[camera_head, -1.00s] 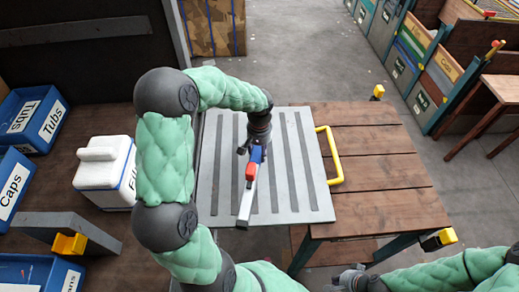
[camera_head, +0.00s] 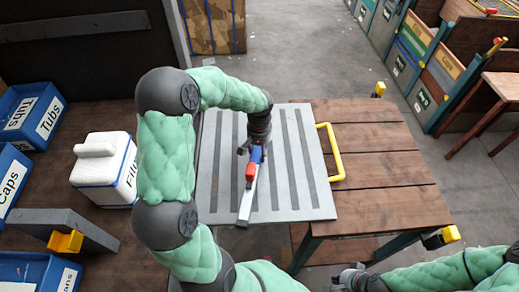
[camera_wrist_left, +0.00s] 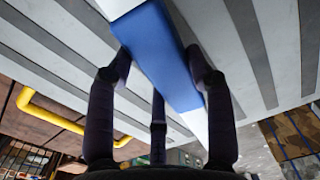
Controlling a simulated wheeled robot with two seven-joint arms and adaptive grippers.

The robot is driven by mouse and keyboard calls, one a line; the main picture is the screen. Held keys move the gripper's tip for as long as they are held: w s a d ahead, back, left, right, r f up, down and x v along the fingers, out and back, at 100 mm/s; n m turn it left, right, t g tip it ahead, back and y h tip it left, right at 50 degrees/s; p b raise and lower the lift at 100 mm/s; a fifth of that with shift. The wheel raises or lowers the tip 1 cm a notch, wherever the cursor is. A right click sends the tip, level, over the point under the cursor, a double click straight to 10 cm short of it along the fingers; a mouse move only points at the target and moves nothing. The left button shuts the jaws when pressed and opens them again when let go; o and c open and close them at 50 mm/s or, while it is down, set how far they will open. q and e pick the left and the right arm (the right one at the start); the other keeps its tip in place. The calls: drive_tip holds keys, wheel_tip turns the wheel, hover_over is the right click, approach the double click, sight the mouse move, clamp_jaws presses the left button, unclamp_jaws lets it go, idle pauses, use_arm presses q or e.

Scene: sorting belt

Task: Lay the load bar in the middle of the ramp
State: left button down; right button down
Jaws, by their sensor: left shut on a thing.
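The load bar (camera_head: 246,207) is a pale grey bar with a blue band and a red piece on it. My left gripper (camera_head: 255,152) is shut on its blue band; in the left wrist view the dark fingers (camera_wrist_left: 158,85) sit on either side of the blue part (camera_wrist_left: 160,50). The ramp (camera_head: 309,205) is a light grey board with dark lengthwise stripes. The bar is over its left-middle part, roughly in line with the stripes; whether it touches the surface I cannot tell. My right gripper (camera_head: 350,278) is at the bottom edge, away from the ramp, its fingers unclear.
A yellow handle (camera_head: 330,152) stands at the ramp's right edge, over a brown slatted table (camera_head: 385,165). A white lidded container (camera_head: 103,170) and blue bins (camera_head: 35,115) are on the left. Crates (camera_head: 425,80) stand at the far right. The floor behind the ramp is clear.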

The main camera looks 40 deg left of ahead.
sight(259, 151)
use_arm(q)
drive_tip(key=shift+f+b, duration=1.25)
drive_tip(key=shift+f, duration=0.35)
drive_tip(key=shift+c, duration=1.9)
unclamp_jaws()
drive_tip(key=shift+f, duration=0.1)
drive_tip(key=shift+o, duration=1.3)
drive_tip(key=shift+s+f, duration=0.1)
drive_tip(key=shift+r, duration=0.2)
drive_tip(key=shift+r+p, duration=3.3)
drive_tip(key=shift+r, duration=1.6)
